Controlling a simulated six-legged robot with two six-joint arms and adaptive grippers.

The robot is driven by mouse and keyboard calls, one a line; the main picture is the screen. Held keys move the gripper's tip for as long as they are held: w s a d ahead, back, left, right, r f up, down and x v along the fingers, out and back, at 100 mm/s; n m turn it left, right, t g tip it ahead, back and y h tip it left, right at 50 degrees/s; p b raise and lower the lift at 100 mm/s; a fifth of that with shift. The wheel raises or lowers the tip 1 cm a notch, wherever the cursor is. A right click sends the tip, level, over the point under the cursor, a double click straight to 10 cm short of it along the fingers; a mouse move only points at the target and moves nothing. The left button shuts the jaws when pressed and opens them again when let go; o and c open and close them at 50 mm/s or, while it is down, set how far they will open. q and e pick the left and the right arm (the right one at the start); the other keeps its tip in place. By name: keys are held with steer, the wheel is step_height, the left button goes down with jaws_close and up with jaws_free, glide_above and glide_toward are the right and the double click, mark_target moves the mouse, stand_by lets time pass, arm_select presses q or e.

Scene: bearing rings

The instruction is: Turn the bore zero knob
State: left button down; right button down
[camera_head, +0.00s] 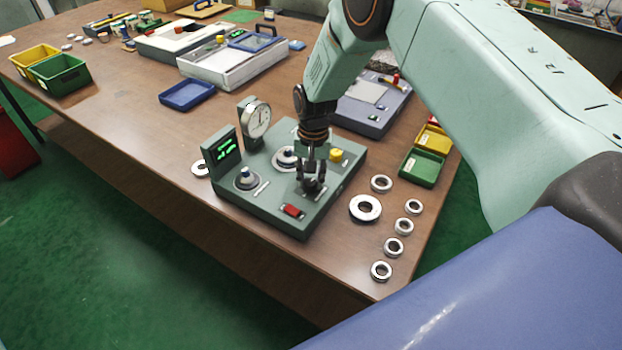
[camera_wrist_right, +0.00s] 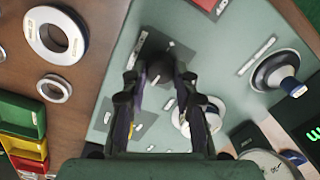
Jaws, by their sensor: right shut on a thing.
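The grey-green gauge station (camera_head: 268,208) stands near the front of the table. My right gripper (camera_head: 312,184) comes down from above onto its top. In the right wrist view, the two fingers stand on either side of a dark round knob (camera_wrist_right: 161,73) and are shut on it. The knob sits on a dark square plate, and its label is hidden. In the head view the fingers mostly cover the knob. My left gripper is not in view.
The station carries a dial gauge (camera_head: 257,119), a green-lit display (camera_head: 224,153), a red switch (camera_head: 292,210) and a yellow button (camera_head: 336,154) close around the gripper. Several bearing rings (camera_head: 365,208) lie to the right. A green bin (camera_head: 422,168) stands beyond them.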

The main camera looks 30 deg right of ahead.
steer(key=n, duration=0.2)
steer(key=n+b, duration=0.1)
steer(key=n, duration=0.1)
steer(key=shift+w+r, duration=0.15)
steer(key=shift+w, duration=0.05)
steer(key=shift+n, duration=1.9)
steer(key=shift+w+r, duration=0.1)
steer(key=c, duration=1.5)
jaws_free()
steer(key=o, duration=0.5)
steer(key=shift+s, duration=0.25)
steer(key=shift+c, duration=0.2)
steer(key=shift+a+f, duration=0.1)
steer(key=shift+f, duration=0.1)
steer(key=shift+r, duration=0.1)
